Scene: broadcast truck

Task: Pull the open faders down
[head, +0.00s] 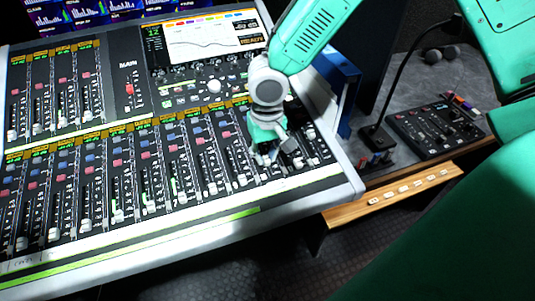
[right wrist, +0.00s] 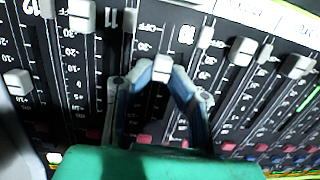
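The mixing console (head: 165,225) fills the left and middle of the head view, with two banks of faders and pale caps at differing heights. Low caps include one fader cap (head: 85,224) at the left. My right gripper (head: 268,158) is down at the right part of the lower bank. In the right wrist view its two blue fingers (right wrist: 162,74) close in on both sides of a white fader cap (right wrist: 162,67) and appear to touch it. Neighbouring caps (right wrist: 242,51) and (right wrist: 82,15) stand clear of the fingers. My left gripper is not in view.
A screen (head: 205,40) sits at the console's top. To the right, a small control box (head: 435,128) and a gooseneck microphone base (head: 376,138) stand on a grey side desk with a wooden front edge (head: 395,195). A blue-edged panel (head: 335,85) rises behind my right gripper.

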